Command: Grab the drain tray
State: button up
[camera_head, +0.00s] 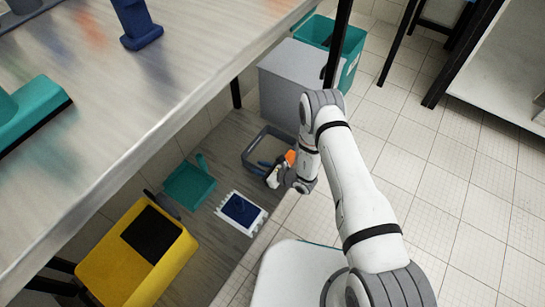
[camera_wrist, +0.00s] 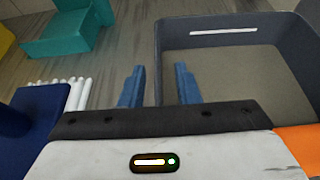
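The drain tray appears to be the dark grey, open-topped tray (camera_head: 249,151) on the lower shelf under the bench. It fills the right of the wrist view (camera_wrist: 236,30), with a light slot in its far wall. My gripper (camera_head: 262,165) is at its near side. In the wrist view my gripper's two blue fingers (camera_wrist: 158,84) are apart, one on each side of the line of the tray's left wall. Nothing shows clamped between them. Whether they touch the wall, I cannot tell. The tray's near part is hidden by my gripper body.
A grey box (camera_head: 285,82) and teal bin (camera_head: 351,70) stand behind. An orange thing (camera_head: 290,157) is beside my gripper. Bench overhangs left.

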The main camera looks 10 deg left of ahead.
grip_shut()
dwell(0.6)
